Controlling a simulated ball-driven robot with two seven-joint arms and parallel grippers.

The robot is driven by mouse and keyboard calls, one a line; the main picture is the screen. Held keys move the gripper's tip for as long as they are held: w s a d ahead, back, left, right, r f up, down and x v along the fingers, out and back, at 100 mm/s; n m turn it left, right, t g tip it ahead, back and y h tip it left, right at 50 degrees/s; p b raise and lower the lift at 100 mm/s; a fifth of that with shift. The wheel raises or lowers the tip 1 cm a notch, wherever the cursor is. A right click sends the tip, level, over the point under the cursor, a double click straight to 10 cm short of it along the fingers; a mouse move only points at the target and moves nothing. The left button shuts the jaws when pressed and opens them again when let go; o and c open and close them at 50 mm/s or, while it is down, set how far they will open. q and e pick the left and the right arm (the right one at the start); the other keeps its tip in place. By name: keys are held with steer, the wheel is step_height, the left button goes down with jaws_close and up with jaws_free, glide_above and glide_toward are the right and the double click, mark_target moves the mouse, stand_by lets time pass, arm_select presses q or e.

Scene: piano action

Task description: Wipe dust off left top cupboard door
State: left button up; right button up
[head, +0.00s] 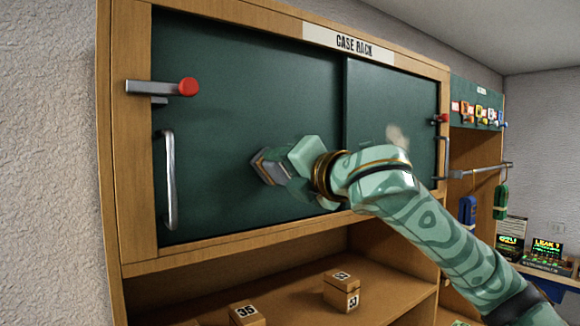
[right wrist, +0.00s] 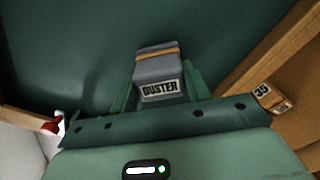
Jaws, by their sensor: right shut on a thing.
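The left top cupboard door (head: 230,95) is a dark green panel with a silver upright handle (head: 169,180) at its left side. My right gripper (head: 287,165) is shut on a grey duster (head: 264,168) in front of this door's lower right part. In the right wrist view the duster (right wrist: 158,68), labelled DUSTER and with an orange band, points at the green surface. I cannot tell whether it touches the door. I see no clear dust on the left door. A pale dusty smudge (head: 398,135) shows on the right door (head: 390,100). My left gripper is out of view.
A red-knobbed latch (head: 186,87) sticks out at the upper left of the cupboard, and another (head: 441,118) at the right. Numbered wooden blocks (head: 342,290) stand on the open shelf below. A rail (head: 482,170) with hanging items juts out at the right.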

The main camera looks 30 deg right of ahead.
steer(key=shift+s, duration=0.1)
steer(key=shift+s+d+f, duration=0.1)
steer(key=shift+s+d, duration=0.05)
steer(key=shift+s, duration=2.55)
steer(key=s, duration=0.3)
steer(key=shift+s+d, duration=0.1)
steer(key=shift+d, duration=0.05)
steer(key=shift+w+f, duration=0.1)
steer(key=shift+w, duration=0.1)
